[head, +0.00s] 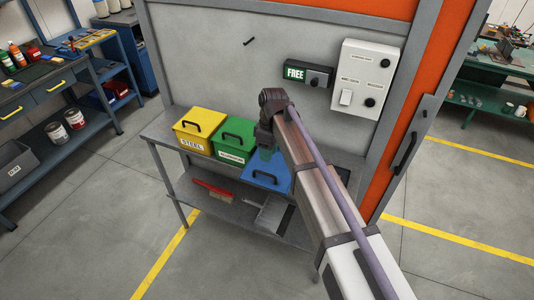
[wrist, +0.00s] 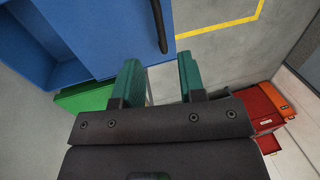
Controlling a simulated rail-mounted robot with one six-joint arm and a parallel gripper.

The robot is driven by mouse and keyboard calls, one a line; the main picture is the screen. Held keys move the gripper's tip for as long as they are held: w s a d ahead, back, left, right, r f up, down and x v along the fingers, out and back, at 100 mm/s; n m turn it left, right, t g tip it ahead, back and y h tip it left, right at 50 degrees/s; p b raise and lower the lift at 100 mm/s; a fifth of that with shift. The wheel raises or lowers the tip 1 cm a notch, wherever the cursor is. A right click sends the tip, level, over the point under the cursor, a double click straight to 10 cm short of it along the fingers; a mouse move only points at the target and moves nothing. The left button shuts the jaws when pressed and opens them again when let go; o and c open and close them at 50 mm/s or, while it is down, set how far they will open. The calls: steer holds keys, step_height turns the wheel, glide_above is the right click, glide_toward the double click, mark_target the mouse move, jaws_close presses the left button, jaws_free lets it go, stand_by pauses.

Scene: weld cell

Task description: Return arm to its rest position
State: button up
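My gripper (head: 265,152) is above the blue bin at the right end of the row on the grey bench. In the wrist view its two green fingers (wrist: 157,82) stand apart with nothing between them. The blue lid (head: 265,178) with its black handle lies just below the gripper. In the wrist view the blue lid (wrist: 210,14) shows at the top, with the blue bin's open inside (wrist: 35,55) beside it. My arm runs from the lower right up to the gripper and hides part of the bench.
A yellow bin (head: 201,118) and a green bin (head: 238,133) stand left of the blue one. Behind are a grey panel with a FREE sign (head: 296,73) and a white control box (head: 362,78). A red brush (head: 213,191) lies on the lower shelf.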

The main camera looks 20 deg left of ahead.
steer(key=r, duration=0.1)
steer(key=r+p, duration=0.1)
steer(key=r, duration=0.1)
steer(key=shift+w+r+p, duration=0.25)
steer(key=shift+w+p, duration=0.05)
steer(key=shift+w, duration=0.05)
steer(key=s+d+f+m+b, duration=0.4)
steer(key=d+f+m+b, duration=0.1)
steer(key=d, duration=0.9)
steer(key=s+d+f+m+t+b, duration=0.1)
steer(key=s+d+f+m+b, duration=0.3)
steer(key=d, duration=1)
steer(key=s+d+f+m+t+b, duration=0.1)
steer(key=s+d+f+m+b, duration=0.3)
steer(key=d+m, duration=0.4)
steer(key=d+f+b, duration=0.1)
steer(key=d+f, duration=0.1)
steer(key=d, duration=0.3)
steer(key=shift+s+d+m+b, duration=0.25)
steer(key=shift+d+m+b, duration=0.15)
